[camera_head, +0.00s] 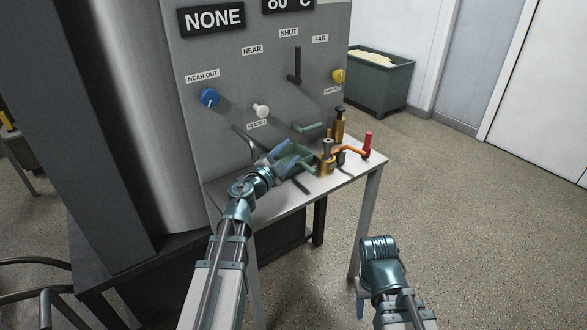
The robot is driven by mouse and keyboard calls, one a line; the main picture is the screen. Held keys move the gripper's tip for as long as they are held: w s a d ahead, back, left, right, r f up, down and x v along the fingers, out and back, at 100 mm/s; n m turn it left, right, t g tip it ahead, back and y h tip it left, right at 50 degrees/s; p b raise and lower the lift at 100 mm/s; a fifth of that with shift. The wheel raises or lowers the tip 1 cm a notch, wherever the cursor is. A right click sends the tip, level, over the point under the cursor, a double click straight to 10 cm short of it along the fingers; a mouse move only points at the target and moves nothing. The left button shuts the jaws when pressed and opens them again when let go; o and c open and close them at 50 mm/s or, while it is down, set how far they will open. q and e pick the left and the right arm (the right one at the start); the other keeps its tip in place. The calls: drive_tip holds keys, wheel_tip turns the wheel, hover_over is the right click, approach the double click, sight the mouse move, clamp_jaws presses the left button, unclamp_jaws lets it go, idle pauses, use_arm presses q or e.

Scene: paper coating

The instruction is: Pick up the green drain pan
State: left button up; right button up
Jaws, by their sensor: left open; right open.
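A green piece, which looks like the drain pan (302,163), lies on the small grey table right at my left gripper. Its outline is partly hidden by the gripper fingers. My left gripper (284,159) is open, low over the table, with its fingers close around or beside the green piece; I cannot tell whether they touch it. Another small green part (308,127) shows just behind, near the panel. My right gripper (361,308) is open, hanging low over the floor to the right of the table, mostly hidden behind its own wrist.
Brass fittings (327,152) and an orange lever with a red grip (367,146) crowd the table's right side. The grey panel with a blue knob (209,97), a white knob and a black lever rises behind. A green bin (382,82) stands beyond; floor to the right is clear.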

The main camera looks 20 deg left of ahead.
use_arm(q)
drive_tip(key=b, duration=0.8)
approach(300, 165)
drive_tip(key=w, duration=0.3)
drive_tip(key=shift+w+d+f+m+h, duration=0.15)
drive_tip(key=shift+w+f+m+h, duration=0.05)
drive_tip(key=shift+w+m+h, duration=0.15)
drive_tip(key=shift+w+r, duration=0.15)
drive_tip(key=shift+w, duration=0.05)
drive_tip(key=x, duration=0.7)
drive_tip(key=shift+w, duration=0.1)
clamp_jaws()
idle(0.4)
